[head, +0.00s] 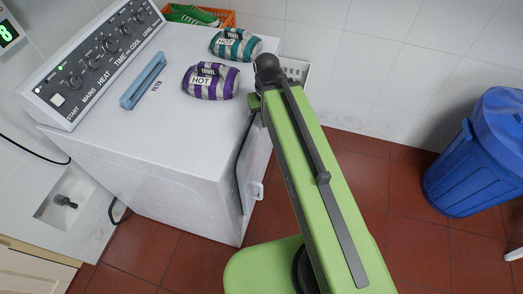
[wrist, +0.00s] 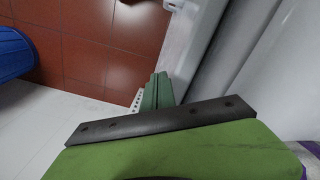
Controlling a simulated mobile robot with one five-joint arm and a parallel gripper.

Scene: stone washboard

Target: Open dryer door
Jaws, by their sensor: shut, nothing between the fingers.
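The white dryer (head: 150,130) stands at the left in the head view, with its control panel at the back left. Its door (head: 255,165) is on the right-hand face and stands ajar, with a dark gap along its near edge. A small white latch (head: 257,190) sticks out from the door. In the wrist view, the door's pale edge (wrist: 190,45) runs beside the dryer body (wrist: 275,75). My gripper (wrist: 158,90) is shut and empty, its green fingers close beside the door edge; I cannot tell whether they touch. My arm mostly hides it in the head view.
Purple (head: 210,82) and teal (head: 236,45) bundles marked HOT and a blue filter piece (head: 143,81) lie on the dryer top. An orange basket (head: 222,17) sits behind. A blue bin (head: 485,150) stands at right. Red tiled floor (head: 400,220) lies between.

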